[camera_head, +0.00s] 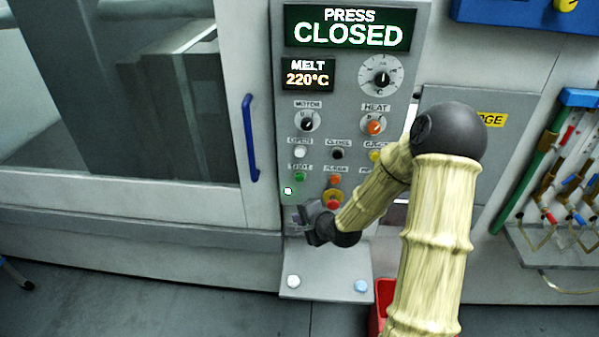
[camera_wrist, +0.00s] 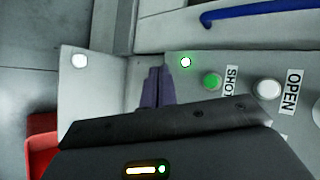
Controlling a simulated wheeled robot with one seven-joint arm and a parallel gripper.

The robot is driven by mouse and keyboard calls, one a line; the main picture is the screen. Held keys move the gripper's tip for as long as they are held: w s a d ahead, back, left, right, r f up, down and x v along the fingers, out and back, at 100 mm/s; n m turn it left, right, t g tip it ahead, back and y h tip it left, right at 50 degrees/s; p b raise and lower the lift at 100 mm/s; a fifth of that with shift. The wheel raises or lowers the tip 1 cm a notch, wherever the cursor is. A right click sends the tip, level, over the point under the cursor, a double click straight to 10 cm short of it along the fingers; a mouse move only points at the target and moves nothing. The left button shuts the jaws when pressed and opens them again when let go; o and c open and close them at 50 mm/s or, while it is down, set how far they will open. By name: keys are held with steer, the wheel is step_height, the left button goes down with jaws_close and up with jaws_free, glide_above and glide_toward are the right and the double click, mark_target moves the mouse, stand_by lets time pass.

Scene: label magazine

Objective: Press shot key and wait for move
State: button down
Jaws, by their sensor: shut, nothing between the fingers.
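The green shot key (camera_head: 299,177) sits on the grey control panel (camera_head: 290,120), below the white open key (camera_head: 300,152). In the wrist view the green key (camera_wrist: 212,82) is beside its SHOT label, to the right of my fingers. A small lit lamp (camera_head: 288,191) glows whitish green just below the key; it also shows in the wrist view (camera_wrist: 186,62). My gripper (camera_head: 298,217) is shut and empty, low at the panel front, below the key and apart from it. Its purple fingers (camera_wrist: 156,86) are together. The display (camera_head: 350,28) reads PRESS CLOSED.
A red-topped stop button (camera_head: 333,198) is close to my wrist. The blue door handle (camera_head: 250,138) stands left of the panel. A lower ledge (camera_head: 325,270) carries two round buttons. A red bin (camera_head: 384,292) is partly hidden behind my arm. The melt display (camera_head: 308,74) reads 220°C.

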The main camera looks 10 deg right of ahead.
mark_target(300, 178)
steer(key=w+r+m, duration=0.1)
steer(key=w+r+m+t, duration=0.1)
steer(key=m, duration=0.1)
steer(key=shift+w+d+t+y, duration=0.15)
steer(key=shift+t+y, duration=0.15)
steer(key=w+d+p, duration=0.1)
steer(key=w+d, duration=0.1)
steer(key=w, duration=0.6)
steer(key=shift+w+d+p, duration=0.15)
steer(key=shift+d+p, duration=0.15)
steer(key=shift+d, duration=0.1)
steer(key=shift+w, duration=0.15)
stand_by(1.6)
steer(key=shift+w+d, duration=0.15)
steer(key=shift+w, duration=0.1)
steer(key=shift+w+d+p, duration=0.1)
steer(key=shift+w+p, duration=0.25)
steer(key=shift+w, duration=0.1)
stand_by(0.8)
steer(key=shift+s, duration=0.1)
steer(key=shift+s+a, duration=0.25)
steer(key=shift+s, duration=0.5)
